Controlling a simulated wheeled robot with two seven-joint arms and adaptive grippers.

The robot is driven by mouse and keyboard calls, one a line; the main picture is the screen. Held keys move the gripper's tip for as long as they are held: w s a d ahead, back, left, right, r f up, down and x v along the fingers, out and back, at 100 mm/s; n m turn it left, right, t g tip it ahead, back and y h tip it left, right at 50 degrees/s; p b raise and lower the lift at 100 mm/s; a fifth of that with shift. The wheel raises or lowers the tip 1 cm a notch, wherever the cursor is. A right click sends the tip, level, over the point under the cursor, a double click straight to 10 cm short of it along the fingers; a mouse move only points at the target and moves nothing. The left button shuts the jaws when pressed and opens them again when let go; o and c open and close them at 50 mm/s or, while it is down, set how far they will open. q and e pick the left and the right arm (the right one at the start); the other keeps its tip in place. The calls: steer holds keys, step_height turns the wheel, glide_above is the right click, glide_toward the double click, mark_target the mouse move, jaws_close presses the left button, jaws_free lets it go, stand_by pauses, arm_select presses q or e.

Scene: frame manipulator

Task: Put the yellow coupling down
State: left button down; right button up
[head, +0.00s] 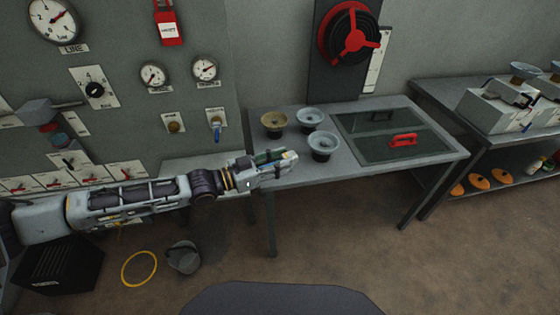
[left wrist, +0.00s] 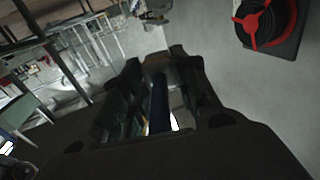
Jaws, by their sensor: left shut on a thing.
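My left gripper (head: 284,160) is at the front left corner of the middle table, left of a grey cup-shaped piece. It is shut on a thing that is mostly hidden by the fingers. In the left wrist view the gripper (left wrist: 160,95) shows dark fingers with a dark blue strip and a small pale patch between them. I cannot tell from this whether the held thing is the yellow coupling. A dull yellow cup-shaped piece (head: 274,121) stands at the back left of the table. My right gripper is not in view.
Two grey cup-shaped pieces (head: 310,117) (head: 322,145) stand on the table (head: 430,160). A dark glass panel (head: 385,125) with a red handle (head: 403,139) fills its right part. A red handwheel (head: 354,38) is behind. A gauge panel (head: 120,90) stands left.

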arm_select(q)
steer(key=shift+s+a+m+g+h, duration=0.1)
steer(key=shift+a+m+g+h, duration=0.45)
steer(key=shift+g, duration=0.35)
stand_by(0.5)
steer(key=shift+s+a+m+g+h, duration=0.15)
steer(key=shift+a+m+g, duration=0.25)
steer(key=shift+m+g, duration=0.35)
steer(key=shift+s+a+m+g+h, duration=0.15)
steer(key=shift+a+m+g, duration=0.25)
steer(key=shift+g, duration=0.6)
steer(key=shift+s+a+m+g+h, duration=0.15)
steer(key=shift+a+m+g, duration=0.2)
steer(key=shift+m+g, duration=0.4)
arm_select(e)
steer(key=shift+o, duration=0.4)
